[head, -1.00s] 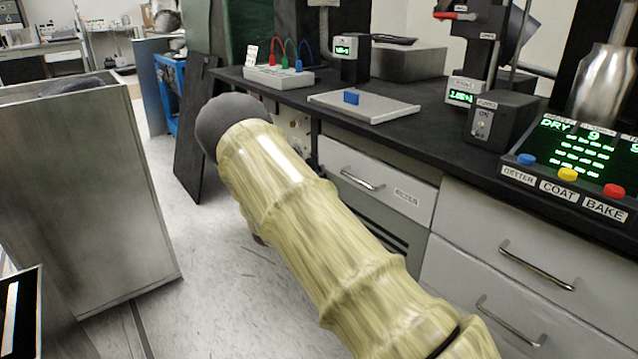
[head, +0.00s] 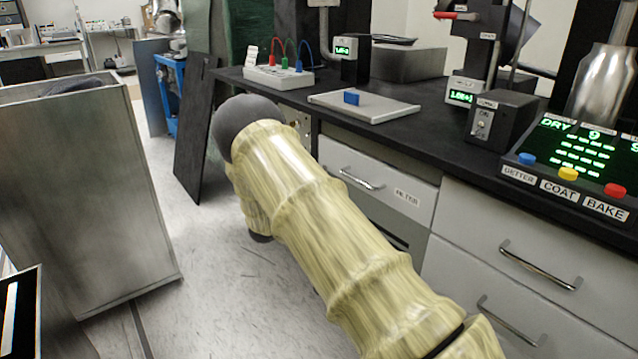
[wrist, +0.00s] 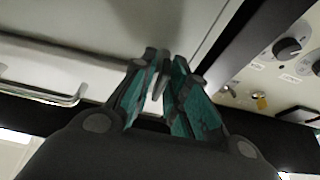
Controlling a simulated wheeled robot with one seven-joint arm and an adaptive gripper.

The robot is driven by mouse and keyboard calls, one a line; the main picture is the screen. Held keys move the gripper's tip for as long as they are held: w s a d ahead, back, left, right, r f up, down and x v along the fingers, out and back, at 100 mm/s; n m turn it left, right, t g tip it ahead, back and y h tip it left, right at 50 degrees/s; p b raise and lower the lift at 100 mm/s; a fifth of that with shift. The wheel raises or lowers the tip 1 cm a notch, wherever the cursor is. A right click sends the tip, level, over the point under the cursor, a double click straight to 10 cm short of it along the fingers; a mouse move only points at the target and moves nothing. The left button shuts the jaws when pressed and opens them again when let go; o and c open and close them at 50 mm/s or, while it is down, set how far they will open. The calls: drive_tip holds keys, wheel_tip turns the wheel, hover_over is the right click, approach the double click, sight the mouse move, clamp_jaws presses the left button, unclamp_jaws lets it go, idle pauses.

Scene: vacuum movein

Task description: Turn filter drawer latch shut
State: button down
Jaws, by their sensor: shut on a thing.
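The filter drawer (head: 340,158), white with a bar handle (head: 362,180), looks closed under the bench in the head view. A drawer front with a bar handle (wrist: 45,94) fills the left of the wrist view. My gripper (wrist: 166,62) is at that front's edge, beside a panel with knobs. Its teal fingers are shut on a small grey piece that looks like the latch (wrist: 159,84). The fingers hide most of it, so I cannot tell its exact angle. In the head view my sleeved arm hides the gripper and latch.
The knob panel (wrist: 287,75) lies close to the right of my fingers. The black bench top (head: 440,128) overhangs the drawers. A tall grey metal bin (head: 90,190) stands at left, with free floor (head: 215,270) between it and my arm.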

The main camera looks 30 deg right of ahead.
drive_tip(key=c, duration=1.6)
unclamp_jaws()
drive_tip(key=shift+f, duration=0.1)
drive_tip(key=v, duration=1.2)
